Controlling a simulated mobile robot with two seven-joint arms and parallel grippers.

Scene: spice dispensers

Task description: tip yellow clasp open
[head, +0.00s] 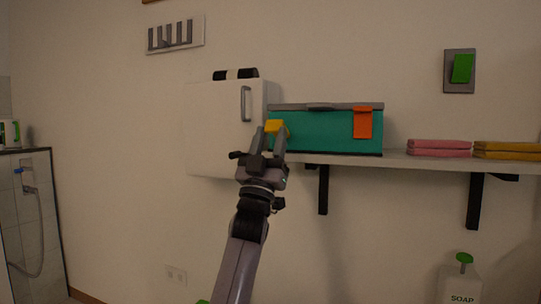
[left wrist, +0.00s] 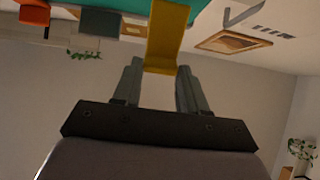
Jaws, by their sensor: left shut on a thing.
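The yellow clasp (head: 277,127) is on the left part of the front of a teal box (head: 320,133) that stands on a wall shelf. In the left wrist view the yellow clasp (left wrist: 168,35) comes down from the teal box (left wrist: 115,8) to between the fingers. My left gripper (head: 270,134) is shut on the clasp's lower end. An orange clasp (head: 362,122) hangs on the right part of the box front. The box lid is grey and looks closed. My right gripper is in neither view.
The shelf (head: 398,160) has dark brackets below it. Folded pink towels (head: 440,147) and yellow towels (head: 507,149) lie to the right of the box. A white cabinet (head: 215,125) with a handle is on the wall at left. A soap bottle (head: 461,287) stands lower right.

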